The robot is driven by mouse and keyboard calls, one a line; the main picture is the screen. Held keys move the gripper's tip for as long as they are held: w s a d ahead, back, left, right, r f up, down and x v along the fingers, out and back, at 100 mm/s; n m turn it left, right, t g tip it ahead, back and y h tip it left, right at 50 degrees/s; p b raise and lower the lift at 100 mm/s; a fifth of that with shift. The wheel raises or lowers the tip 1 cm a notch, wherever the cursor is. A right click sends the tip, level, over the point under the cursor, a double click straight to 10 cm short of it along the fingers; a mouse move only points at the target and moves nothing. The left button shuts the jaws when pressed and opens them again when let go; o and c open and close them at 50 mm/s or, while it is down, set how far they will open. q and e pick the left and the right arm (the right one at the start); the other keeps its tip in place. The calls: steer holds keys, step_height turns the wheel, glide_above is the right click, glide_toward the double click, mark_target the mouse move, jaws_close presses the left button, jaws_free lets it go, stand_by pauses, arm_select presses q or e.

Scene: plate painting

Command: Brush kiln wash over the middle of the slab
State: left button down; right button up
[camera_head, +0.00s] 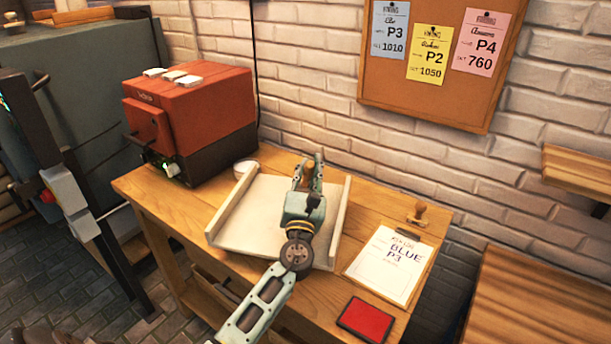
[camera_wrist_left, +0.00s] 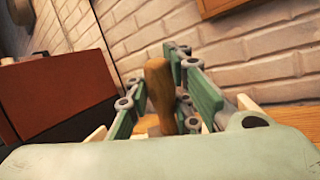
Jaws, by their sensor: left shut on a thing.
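The pale slab (camera_head: 262,208) lies on the wooden table between two raised side rails. My left gripper (camera_head: 310,172) is over the far part of the slab and shut on a brush with a brown wooden handle (camera_wrist_left: 160,92). In the left wrist view, the handle stands between the green fingers (camera_wrist_left: 163,105). The bristle end is hidden, so I cannot tell whether it touches the slab. My left arm covers part of the slab's right side. My right gripper is not in view.
A red kiln (camera_head: 200,92) stands at the table's back left, with a small white round container (camera_head: 245,168) near it. To the right lie a clipboard marked BLUE P3 (camera_head: 388,270), a wooden stamp (camera_head: 418,212) and a red pad (camera_head: 366,319). A brick wall closes the back.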

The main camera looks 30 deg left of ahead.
arm_select(q)
steer(key=shift+a, duration=0.75)
steer(key=shift+s, duration=0.25)
steer(key=shift+s+d+p, duration=1.15)
steer(key=shift+s+d, duration=0.3)
steer(key=shift+s, duration=6.65)
steer(key=shift+w+a+b, duration=0.35)
steer(key=shift+w+a, duration=0.35)
steer(key=shift+w, duration=2.05)
steer(key=shift+w+a+b, duration=0.3)
steer(key=shift+w+a, duration=0.45)
steer(key=shift+w, duration=1.95)
steer(key=shift+w+a+b, duration=0.35)
steer(key=shift+w+a, duration=0.35)
steer(key=shift+w, duration=2.05)
steer(key=s+p, duration=0.2)
steer(key=s, duration=0.5)
steer(key=shift+a, duration=0.15)
